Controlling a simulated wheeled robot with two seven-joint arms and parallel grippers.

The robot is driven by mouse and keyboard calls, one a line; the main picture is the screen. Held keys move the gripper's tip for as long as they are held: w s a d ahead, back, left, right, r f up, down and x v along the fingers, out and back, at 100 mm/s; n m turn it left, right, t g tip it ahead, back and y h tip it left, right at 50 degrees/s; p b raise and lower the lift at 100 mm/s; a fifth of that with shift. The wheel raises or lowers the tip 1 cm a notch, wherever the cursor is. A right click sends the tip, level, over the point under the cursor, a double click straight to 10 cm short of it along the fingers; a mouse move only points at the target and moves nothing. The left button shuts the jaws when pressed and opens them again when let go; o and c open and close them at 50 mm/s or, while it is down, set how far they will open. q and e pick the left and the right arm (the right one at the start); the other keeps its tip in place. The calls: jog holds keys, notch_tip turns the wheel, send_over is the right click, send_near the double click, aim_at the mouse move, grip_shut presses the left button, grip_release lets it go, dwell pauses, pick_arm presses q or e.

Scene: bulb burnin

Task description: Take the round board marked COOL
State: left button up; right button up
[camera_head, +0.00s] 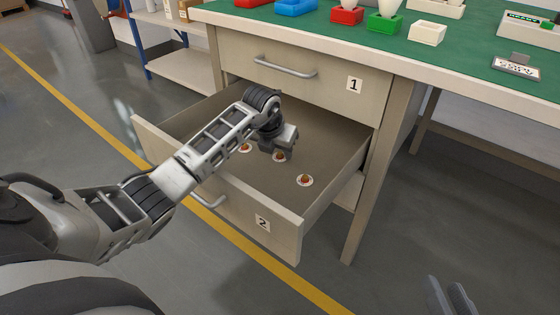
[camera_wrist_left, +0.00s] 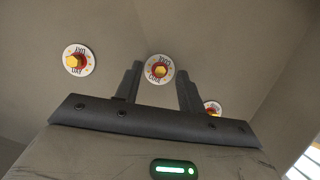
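Several small round white boards with orange-brown knobs lie on the floor of the open drawer 2 (camera_head: 262,205). In the head view one board is at the left (camera_head: 246,148), one is beside my gripper (camera_head: 279,158), and one is nearer the front (camera_head: 305,180). My left gripper (camera_head: 285,150) reaches down into the drawer. In the left wrist view its fingers (camera_wrist_left: 158,88) are apart, with the middle board (camera_wrist_left: 159,69) framed between their tips, not gripped. That board's small lettering may read COOL. Another board (camera_wrist_left: 79,60) is at the left; a third (camera_wrist_left: 212,108) is partly hidden behind a finger. My right gripper (camera_head: 450,297) is empty at the bottom right.
Drawer 1 (camera_head: 310,80) is shut above the open drawer. The green bench top (camera_head: 330,30) carries coloured trays, a white box (camera_head: 427,33) and a small sign (camera_head: 515,66). The drawer walls surround my left gripper. Floor at the front right is clear.

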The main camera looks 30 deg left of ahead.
pick_arm(q)
jog(key=shift+w+f, duration=0.1)
jog(key=shift+f, duration=0.15)
grip_shut()
